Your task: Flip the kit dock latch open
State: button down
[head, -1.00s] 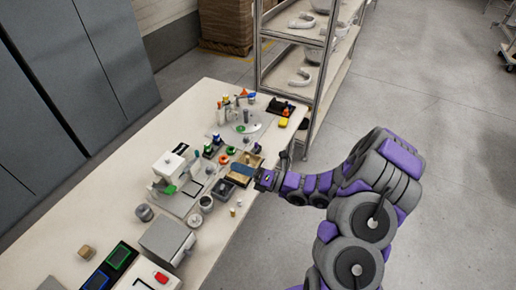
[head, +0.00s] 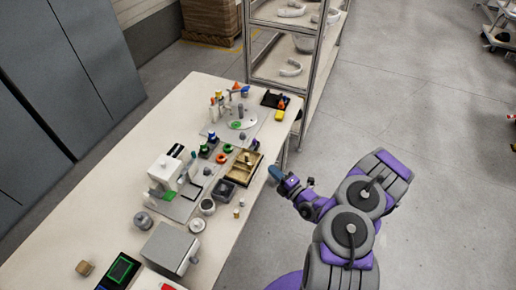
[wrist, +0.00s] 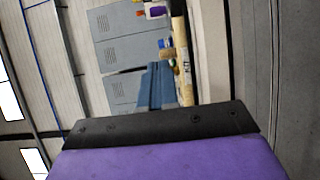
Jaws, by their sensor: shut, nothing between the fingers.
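My gripper (head: 275,173) is shut and empty, just off the right edge of the worktable. Its blue fingers also show in the wrist view (wrist: 157,88), pressed together and pointing away from the camera. I cannot make out the kit dock latch for certain in either view. The closest items on the table are a tan open tray (head: 243,168) with compartments, left of my gripper, and a small dark bin (head: 223,190). No part of the gripper touches them.
The worktable (head: 205,92) holds a white machine (head: 167,170), a grey box (head: 165,250), a round plate with bottles (head: 240,117) and several small parts. A shelf rack (head: 290,87) stands behind the far end.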

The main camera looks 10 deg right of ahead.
jog(key=b, duration=0.2)
send_near(254, 143)
jog(key=a, duration=0.4)
jog(key=shift+w+a+f, duration=0.1)
jog(key=shift+w+a, duration=0.25)
jog(key=w, duration=0.1)
jog(key=w+b, duration=0.1)
jog(key=w, duration=0.1)
jog(key=shift+w+d, duration=0.25)
jog(key=shift+d, duration=0.05)
jog(key=shift+w+d+b, duration=0.25)
jog(key=shift+w+b, duration=0.05)
jog(key=shift+w, duration=0.35)
jog(key=shift+w, duration=0.1)
jog(key=shift+w+d, duration=0.6)
jog(key=shift+w, duration=0.05)
